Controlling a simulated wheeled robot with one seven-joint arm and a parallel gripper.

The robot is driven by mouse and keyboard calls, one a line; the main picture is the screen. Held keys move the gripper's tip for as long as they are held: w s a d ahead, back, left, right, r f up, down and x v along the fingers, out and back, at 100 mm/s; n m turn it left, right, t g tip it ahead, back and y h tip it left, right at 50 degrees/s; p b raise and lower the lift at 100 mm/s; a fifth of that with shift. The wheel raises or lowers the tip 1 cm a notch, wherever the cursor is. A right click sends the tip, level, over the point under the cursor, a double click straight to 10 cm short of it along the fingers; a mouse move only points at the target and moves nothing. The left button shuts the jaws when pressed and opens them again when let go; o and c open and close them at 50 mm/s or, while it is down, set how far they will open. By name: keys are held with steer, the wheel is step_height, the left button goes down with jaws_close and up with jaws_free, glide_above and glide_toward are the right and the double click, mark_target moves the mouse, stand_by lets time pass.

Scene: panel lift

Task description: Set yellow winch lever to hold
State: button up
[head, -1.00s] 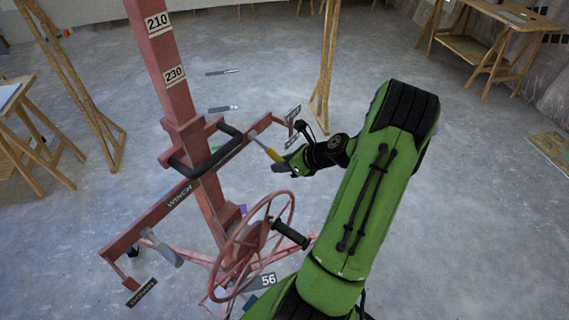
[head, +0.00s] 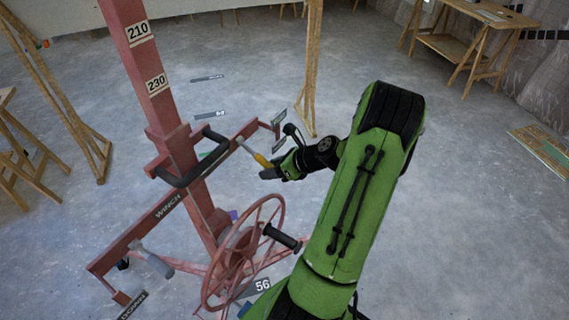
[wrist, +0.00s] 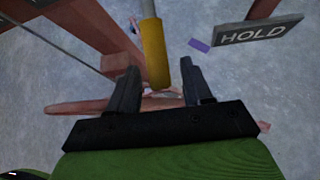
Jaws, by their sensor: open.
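The yellow winch lever (head: 262,160) has a grey shaft and a yellow grip, and sits on the right arm of the red winch stand (head: 190,165). It slants down to the right toward my gripper (head: 276,172). In the wrist view the yellow grip (wrist: 155,55) hangs between the fingertips of my open gripper (wrist: 158,84), with gaps on both sides. Whether it lies fully between the fingers in depth I cannot tell. A dark HOLD plate (wrist: 258,33) is at upper right in the wrist view, to the right of the grip.
A red handwheel (head: 243,250) with a black handle (head: 282,237) is below my gripper. A black bar handle (head: 185,178) juts from the mast. A second grey lever (head: 150,258) is at lower left. Wooden trestles stand around; open floor lies to the right.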

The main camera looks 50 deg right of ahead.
steer(key=p+v, duration=0.2)
steer(key=v, duration=1.2)
steer(key=shift+s+r+p, duration=0.25)
steer(key=shift+s+p, duration=0.05)
steer(key=shift+w, duration=0.1)
steer(key=w+a+r+n+g, duration=0.3)
steer(key=w+a+n, duration=0.1)
steer(key=a+n, duration=0.45)
steer(key=w+a+r+n+g, duration=0.2)
steer(key=w+a+r+n, duration=0.1)
steer(key=a+n, duration=0.55)
steer(key=s+a+r+n+h, duration=0.1)
steer(key=s+a+r+n, duration=0.2)
steer(key=n, duration=0.6)
steer(key=s+a+r+n+h, duration=0.1)
steer(key=s+a+r+n, duration=0.2)
steer(key=s+a+n, duration=0.4)
steer(key=a+n, duration=0.1)
steer(key=a, duration=0.2)
steer(key=shift+s+a+n+t, duration=0.15)
steer(key=shift+a+n+t, duration=0.15)
steer(key=shift+n, duration=0.1)
